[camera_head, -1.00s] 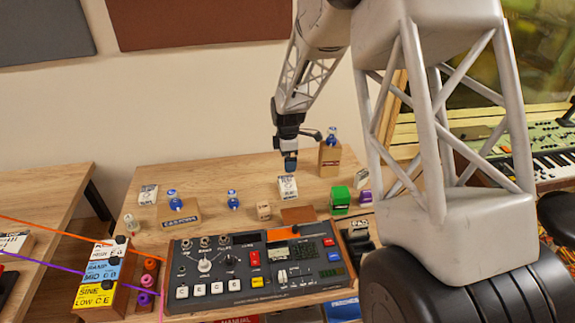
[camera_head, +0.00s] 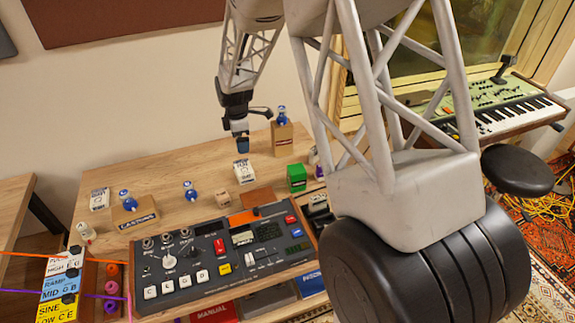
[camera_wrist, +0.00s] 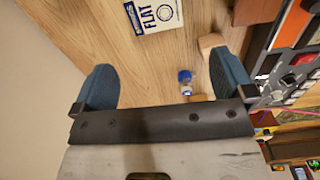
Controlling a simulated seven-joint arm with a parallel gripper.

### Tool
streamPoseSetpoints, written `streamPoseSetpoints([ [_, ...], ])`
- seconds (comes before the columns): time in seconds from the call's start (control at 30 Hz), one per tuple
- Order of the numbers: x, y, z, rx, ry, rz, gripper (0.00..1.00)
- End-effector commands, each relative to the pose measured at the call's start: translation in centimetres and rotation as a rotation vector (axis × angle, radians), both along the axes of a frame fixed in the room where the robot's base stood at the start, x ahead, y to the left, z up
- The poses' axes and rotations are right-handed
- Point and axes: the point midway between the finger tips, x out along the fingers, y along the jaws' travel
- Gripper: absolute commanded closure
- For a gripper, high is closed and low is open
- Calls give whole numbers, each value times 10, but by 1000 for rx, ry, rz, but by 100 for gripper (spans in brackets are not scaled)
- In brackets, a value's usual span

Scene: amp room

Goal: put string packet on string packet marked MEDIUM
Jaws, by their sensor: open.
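A white string packet (camera_head: 244,172) stands or lies near the middle of the wooden table, just below my gripper in the head view. In the wrist view this packet (camera_wrist: 157,14) reads FLAT and is partly cut off by the top edge. Another white packet (camera_head: 99,199) lies at the table's left; its print is too small to read, so I cannot tell whether it says MEDIUM. My gripper (camera_head: 242,146) appears just above the FLAT packet. In the wrist view my gripper (camera_wrist: 165,80) is open and empty, with the FLAT packet beyond its fingers.
Blue-capped bottles (camera_head: 190,191), a small wooden block (camera_head: 222,199) and a labelled cardboard box (camera_head: 135,213) stand between the packets. A tall box (camera_head: 283,138) and green box (camera_head: 297,177) are to the right. The mixer (camera_head: 215,252) fills the front.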

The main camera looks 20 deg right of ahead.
Motion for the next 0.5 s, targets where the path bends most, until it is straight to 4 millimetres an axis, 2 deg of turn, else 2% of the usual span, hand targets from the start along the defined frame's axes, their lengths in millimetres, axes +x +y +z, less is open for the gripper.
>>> streamPoseSetpoints([
  [0.27, -42, -6, 53, 4, -29, -167, 0],
  [0.5, -94, -13, 102, 12, -56, -365, 0],
])
